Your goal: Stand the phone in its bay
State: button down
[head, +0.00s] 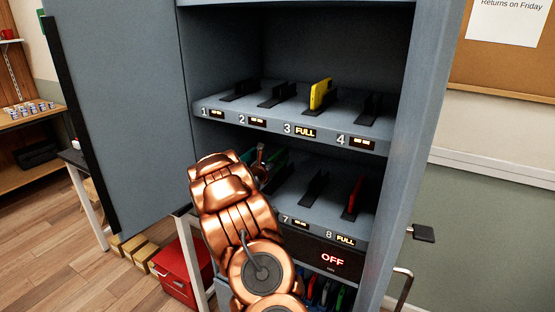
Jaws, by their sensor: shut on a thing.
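My gripper (262,165) is at the left part of the lower shelf of the grey cabinet, mostly hidden behind my copper arm. It is shut on what looks like a green phone (279,159); green shows on both sides of the gripper, and I cannot tell whether it is one phone or two. Whether the phone touches the shelf is hidden. The left bays of the lower shelf and their labels are covered by my arm. Bay 7 (316,186) is empty beside its black divider. A red phone (355,193) stands in bay 8, marked FULL.
On the upper shelf (290,110), a yellow phone (320,93) stands in bay 3, marked FULL; bays 1, 2 and 4 are empty. The cabinet door (120,100) hangs open at left. An OFF panel (330,260) sits below. A red box (178,268) is on the floor.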

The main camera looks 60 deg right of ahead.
aim_at(277, 168)
jog(key=shift+f+b, duration=1.9)
jog(key=shift+f, duration=0.3)
dwell(1.1)
jog(key=c, duration=1.1)
grip_release()
jog(key=shift+c, duration=0.2)
jog(key=shift+w+a, duration=0.1)
jog(key=shift+a, duration=0.35)
jog(key=a, duration=1.1)
jog(key=shift+s, duration=0.35)
